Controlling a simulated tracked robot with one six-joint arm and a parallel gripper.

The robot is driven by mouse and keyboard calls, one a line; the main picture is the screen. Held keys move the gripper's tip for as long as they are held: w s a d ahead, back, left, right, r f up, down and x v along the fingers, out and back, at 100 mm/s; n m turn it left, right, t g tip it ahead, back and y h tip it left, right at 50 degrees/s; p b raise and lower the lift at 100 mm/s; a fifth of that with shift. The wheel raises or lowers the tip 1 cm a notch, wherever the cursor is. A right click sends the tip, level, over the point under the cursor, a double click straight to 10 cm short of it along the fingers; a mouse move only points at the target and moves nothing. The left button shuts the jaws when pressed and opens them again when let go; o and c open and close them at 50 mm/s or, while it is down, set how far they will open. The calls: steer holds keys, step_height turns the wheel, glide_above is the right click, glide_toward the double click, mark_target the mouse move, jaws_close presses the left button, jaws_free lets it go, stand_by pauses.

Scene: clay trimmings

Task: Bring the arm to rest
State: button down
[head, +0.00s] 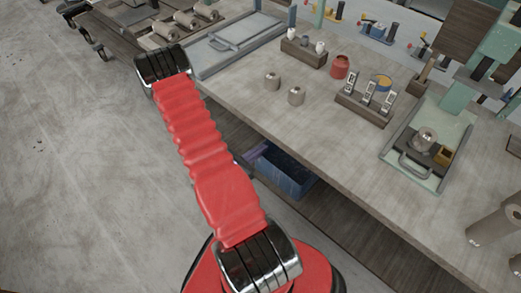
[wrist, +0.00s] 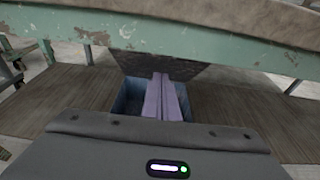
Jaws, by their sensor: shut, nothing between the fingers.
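My gripper (wrist: 161,78) shows in the wrist view as two lilac fingers side by side, shut with nothing between them. They point toward a blue bin (wrist: 131,97) below the table edge, and whether the tips are inside it I cannot tell. In the head view my red arm rises from my base to a black and chrome joint by the table's near edge. The rest of the arm is mostly hidden there. A small lilac part shows beside the blue bin (head: 285,173).
The workbench (head: 235,95) runs across the head view, its edge close to my arm. Two metal pots, a red jar (head: 340,67), a dark rack and a green-framed tray (head: 436,180) stand on it. Its green frame (wrist: 60,33) crosses above the gripper. Open floor (head: 80,180) lies left.

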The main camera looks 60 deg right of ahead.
stand_by(0.4)
steer(key=s+a+r+m+g+y, duration=0.5)
steer(key=s+a+m+g+y, duration=0.1)
steer(key=s+a+m, duration=0.25)
steer(key=w+a+r+m+t+y, duration=0.45)
steer(key=w+a+r, duration=0.35)
steer(key=a, duration=0.3)
steer(key=w+a+r+m+t+y, duration=0.3)
steer(key=w+a+r+t, duration=0.2)
steer(key=w+a+r, duration=0.45)
steer(key=a+r+n+t+y, duration=0.1)
steer(key=a+r+t, duration=0.6)
steer(key=a+r, duration=0.5)
step_height(320, 180, up, 2)
steer(key=shift+w+a+r+n, duration=0.2)
steer(key=shift+w+a+n, duration=0.05)
steer(key=shift+a+n, duration=0.05)
